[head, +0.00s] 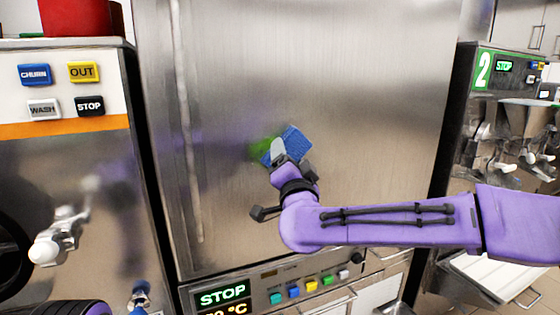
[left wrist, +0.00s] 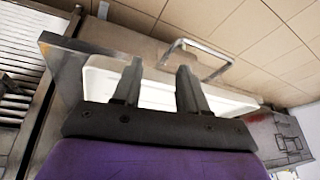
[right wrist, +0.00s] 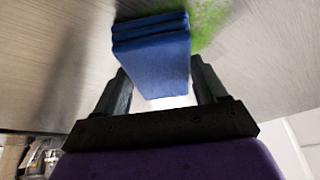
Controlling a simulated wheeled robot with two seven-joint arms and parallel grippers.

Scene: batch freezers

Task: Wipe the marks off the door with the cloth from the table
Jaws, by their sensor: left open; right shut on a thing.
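The steel door (head: 330,70) fills the middle of the head view. A green mark (head: 263,150) shows on it, partly hidden behind the blue cloth (head: 294,143). The green mark also shows in the right wrist view (right wrist: 207,22). My right gripper (head: 279,155) is shut on the folded cloth and holds it at the door, over the right side of the mark. In the right wrist view the cloth (right wrist: 152,55) sits between the fingers. I cannot tell whether it presses on the steel. My left gripper (left wrist: 158,85) is open and empty, away from the door.
A control panel with a STOP display (head: 222,297) and coloured buttons lies below the door. A machine with CHURN and STOP buttons (head: 62,90) stands at the left, with a red container (head: 75,17) on top. Machine 2 (head: 484,70) stands at the right.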

